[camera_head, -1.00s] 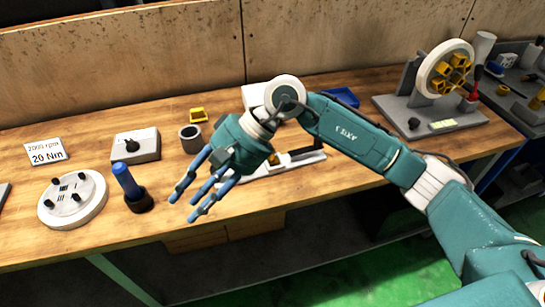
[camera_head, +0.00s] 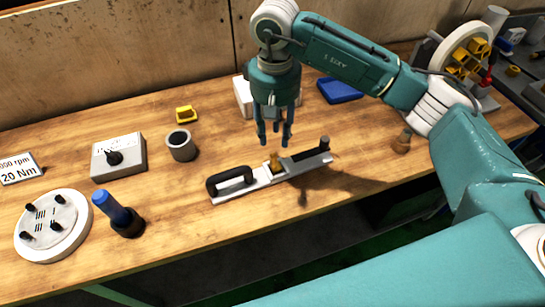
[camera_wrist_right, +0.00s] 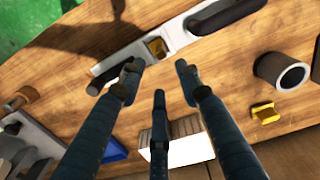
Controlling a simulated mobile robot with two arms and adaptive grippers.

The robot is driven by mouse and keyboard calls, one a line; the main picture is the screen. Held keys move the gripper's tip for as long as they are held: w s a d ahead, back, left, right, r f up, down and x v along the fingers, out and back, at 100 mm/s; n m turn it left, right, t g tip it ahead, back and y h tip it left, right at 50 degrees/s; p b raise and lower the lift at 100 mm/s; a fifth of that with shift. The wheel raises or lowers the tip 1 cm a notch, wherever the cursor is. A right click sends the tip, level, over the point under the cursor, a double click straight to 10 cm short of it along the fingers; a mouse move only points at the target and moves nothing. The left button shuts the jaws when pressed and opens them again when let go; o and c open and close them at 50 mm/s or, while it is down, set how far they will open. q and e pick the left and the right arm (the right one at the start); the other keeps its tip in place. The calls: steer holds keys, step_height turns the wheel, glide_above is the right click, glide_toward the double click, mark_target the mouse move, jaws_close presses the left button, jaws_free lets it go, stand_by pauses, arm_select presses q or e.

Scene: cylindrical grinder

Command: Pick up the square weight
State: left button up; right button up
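My right gripper (camera_head: 273,142) points straight down above the middle of a long grey metal bar fixture (camera_head: 255,184). Its three blue fingers are apart and hold nothing. A small yellow-brass piece (camera_head: 275,163) sits on the bar just below the fingertips. In the right wrist view this piece (camera_wrist_right: 156,47) looks square and lies beyond the spread fingertips (camera_wrist_right: 158,76), apart from them. I cannot be sure that it is the square weight. A similar yellow block (camera_head: 186,114) lies on the table at the back; it also shows in the right wrist view (camera_wrist_right: 264,113). My left gripper is not in view.
A grey cup (camera_head: 181,146), a grey knob box (camera_head: 118,157), a blue-handled tool (camera_head: 118,214) and a round plate (camera_head: 53,226) stand to the left. A white box (camera_head: 243,97) and blue tray (camera_head: 339,91) are behind. A brown knobbed piece (camera_head: 401,142) is right.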

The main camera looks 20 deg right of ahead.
mark_target(274, 154)
steer(key=f, duration=0.3)
steer(key=shift+s+p, duration=0.3)
steer(key=shift+p, duration=0.05)
steer(key=shift+a+f, duration=0.1)
steer(key=shift+f, duration=0.15)
steer(key=f+p, duration=0.3)
steer(key=f, duration=0.1)
steer(key=shift+s+a+f, duration=0.1)
steer(key=shift+s+a, duration=0.1)
steer(key=shift+s, duration=0.05)
steer(key=shift+f, duration=0.3)
steer(key=shift+w+f, duration=0.1)
steer(key=shift+w, duration=0.05)
steer(key=shift+c, duration=1.1)
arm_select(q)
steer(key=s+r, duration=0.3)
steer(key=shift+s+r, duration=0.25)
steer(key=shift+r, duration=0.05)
arm_select(e)
jaws_close()
